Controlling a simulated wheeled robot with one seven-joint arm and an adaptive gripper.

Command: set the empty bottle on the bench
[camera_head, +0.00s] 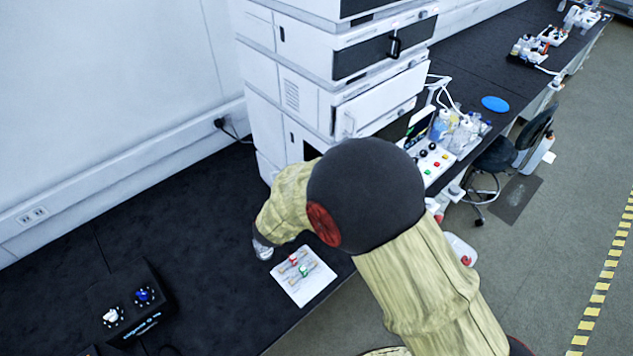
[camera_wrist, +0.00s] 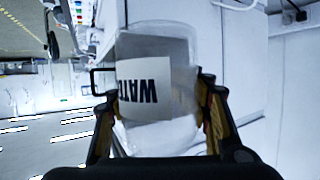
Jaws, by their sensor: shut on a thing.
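In the wrist view my gripper (camera_wrist: 156,100) is shut on a clear, wide bottle (camera_wrist: 155,140), with one finger on each side. The bottle has a white label with dark letters that appear upside down. I see no clear sign of liquid in it. In the head view my arm covers most of the gripper, and only a small pale, shiny part shows past the arm, low over the dark bench (camera_head: 215,285). I cannot tell there whether the bottle touches the bench.
A tall white instrument stack (camera_head: 330,75) stands behind my arm. A white sheet with red and green items (camera_head: 303,275) lies near the bench's front edge. A black box with knobs (camera_head: 130,305) stands at left. Bare bench lies between box and sheet. A stool (camera_head: 500,155) stands beyond.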

